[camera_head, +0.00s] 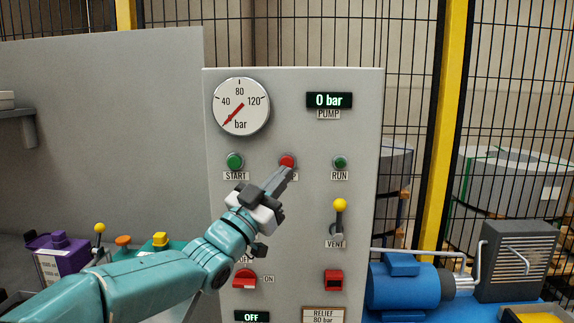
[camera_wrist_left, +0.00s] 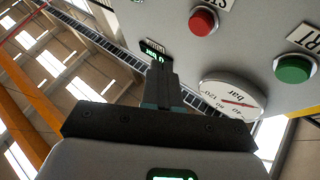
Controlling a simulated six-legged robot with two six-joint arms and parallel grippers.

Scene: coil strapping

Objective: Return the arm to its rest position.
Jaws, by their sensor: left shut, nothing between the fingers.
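My left arm (camera_head: 150,278) reaches in from the lower left toward a grey control panel (camera_head: 310,215). My left gripper (camera_head: 284,176) is shut and empty, its tips in front of the panel just below the red stop button (camera_head: 287,161). Whether the tips touch the panel cannot be told. In the left wrist view the shut fingers (camera_wrist_left: 160,75) show at the middle, with the red button (camera_wrist_left: 203,21) above right of them and clear of them. My right gripper is not in view.
The panel carries a pressure gauge (camera_head: 241,107), a 0 bar pump display (camera_head: 329,100), a green start button (camera_head: 235,161), a run lamp (camera_head: 340,162) and a yellow-knobbed vent lever (camera_head: 339,206). A blue pump (camera_head: 402,285) stands right. A purple container (camera_head: 60,255) is at left.

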